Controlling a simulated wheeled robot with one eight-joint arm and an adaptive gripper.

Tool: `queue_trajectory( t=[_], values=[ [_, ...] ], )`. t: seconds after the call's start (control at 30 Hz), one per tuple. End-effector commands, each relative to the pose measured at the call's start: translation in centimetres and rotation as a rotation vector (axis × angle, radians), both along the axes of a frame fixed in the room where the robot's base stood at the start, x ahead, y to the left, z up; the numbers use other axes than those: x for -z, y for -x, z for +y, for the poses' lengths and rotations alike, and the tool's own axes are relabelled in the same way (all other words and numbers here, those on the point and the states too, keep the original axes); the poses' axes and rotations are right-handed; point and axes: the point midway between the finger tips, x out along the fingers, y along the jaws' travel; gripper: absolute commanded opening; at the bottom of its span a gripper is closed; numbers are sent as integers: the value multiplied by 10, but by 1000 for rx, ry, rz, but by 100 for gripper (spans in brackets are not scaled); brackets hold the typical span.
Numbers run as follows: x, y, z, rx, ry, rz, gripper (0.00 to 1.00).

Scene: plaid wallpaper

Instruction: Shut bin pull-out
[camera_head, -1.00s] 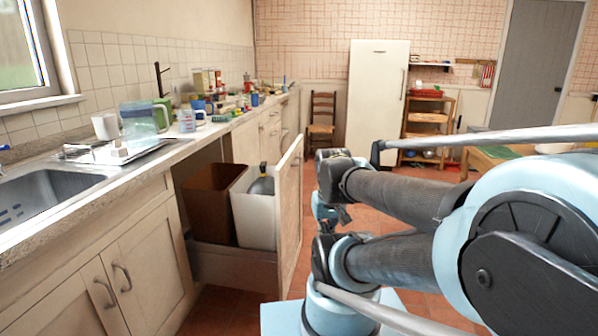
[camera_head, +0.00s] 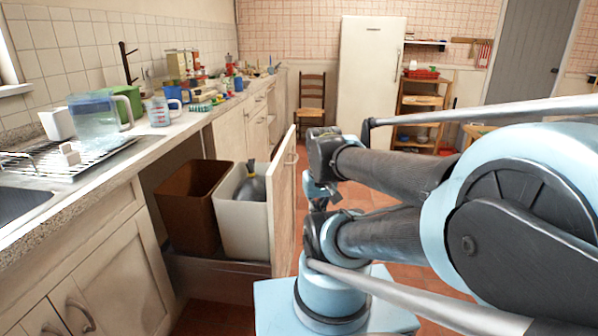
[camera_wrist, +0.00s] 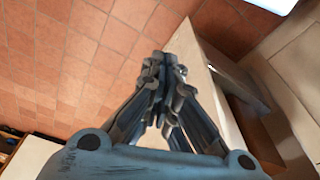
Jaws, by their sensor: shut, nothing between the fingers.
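The bin pull-out stands open from the counter's cabinet row in the head view, its cream front panel (camera_head: 284,205) seen nearly edge-on. It carries a brown bin (camera_head: 190,205) and a white bin (camera_head: 243,222) with a dark grey bag or object inside. My gripper is mostly hidden behind my arm in the head view, just right of the panel. In the wrist view my gripper (camera_wrist: 163,68) is shut and empty. A pale panel edge (camera_wrist: 205,85), apparently the pull-out front, lies close to its right; contact cannot be told.
The counter (camera_head: 185,125) on the left holds a dish rack (camera_head: 65,160), a clear pitcher (camera_head: 95,120) and several small items. A chair (camera_head: 311,98), a white fridge (camera_head: 368,75) and a wooden shelf (camera_head: 420,110) stand at the back. Tiled floor is open beyond the pull-out.

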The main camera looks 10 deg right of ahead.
Motion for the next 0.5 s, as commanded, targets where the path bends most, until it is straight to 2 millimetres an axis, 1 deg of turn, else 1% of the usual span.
queue_trajectory(
  t=[0.1,0.13,0.17,0.23,0.37,0.5],
  values=[
    [0,0,0,1,0,0,0],
    [-4,6,0,4,-2,-8,0],
    [-6,7,0,8,-5,-10,0],
    [-9,5,1,31,-16,-7,0],
    [-21,-10,3,115,-62,10,0],
    [-38,-34,7,257,-136,37,0]
  ],
)
